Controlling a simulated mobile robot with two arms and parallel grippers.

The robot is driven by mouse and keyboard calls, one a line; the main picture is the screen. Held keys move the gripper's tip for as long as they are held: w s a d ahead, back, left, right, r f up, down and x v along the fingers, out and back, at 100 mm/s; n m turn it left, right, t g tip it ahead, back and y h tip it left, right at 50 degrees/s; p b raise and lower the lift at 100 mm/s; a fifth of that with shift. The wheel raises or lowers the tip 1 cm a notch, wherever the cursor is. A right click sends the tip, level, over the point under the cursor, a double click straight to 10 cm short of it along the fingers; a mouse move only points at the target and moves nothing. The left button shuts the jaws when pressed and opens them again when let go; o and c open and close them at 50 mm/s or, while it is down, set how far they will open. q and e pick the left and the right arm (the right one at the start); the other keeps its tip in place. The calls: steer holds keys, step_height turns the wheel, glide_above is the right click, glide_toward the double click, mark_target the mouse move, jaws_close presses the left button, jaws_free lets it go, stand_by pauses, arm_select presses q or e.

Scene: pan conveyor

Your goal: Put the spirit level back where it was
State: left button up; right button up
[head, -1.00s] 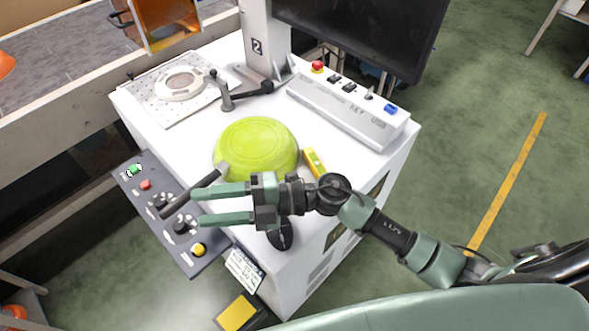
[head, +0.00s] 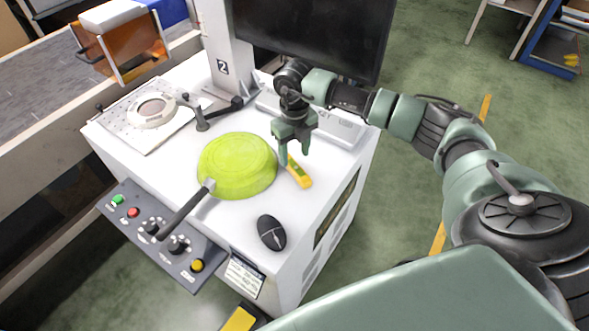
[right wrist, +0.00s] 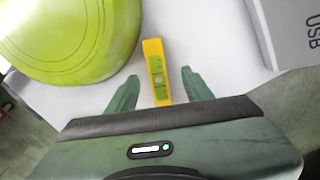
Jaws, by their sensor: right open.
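The yellow spirit level (head: 299,174) lies on the white machine top, just right of the upturned lime-green pan. My right gripper (head: 294,157) is open above its far end, pointing down. In the right wrist view the level (right wrist: 157,72) runs lengthwise between the two open fingers (right wrist: 157,92), with its green vial showing. The fingers stand apart from it on both sides. In the head view the gripper hides part of the level's far end. My left gripper is not in view.
The lime-green pan (head: 237,165) sits close left of the level, its dark handle (head: 183,212) over the control panel (head: 160,228). A black mouse (head: 271,232) lies nearer the front.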

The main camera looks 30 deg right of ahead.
mark_target(294, 165)
steer(key=shift+s+a+f+p, duration=0.1)
steer(key=shift+f+p, duration=0.15)
steer(key=shift+f, duration=0.9)
steer(key=shift+s+a+f+p, duration=0.1)
steer(key=shift+f+p, duration=0.15)
steer(key=shift+f, duration=0.85)
steer(key=shift+c, duration=0.3)
jaws_close()
steer(key=shift+r, duration=0.1)
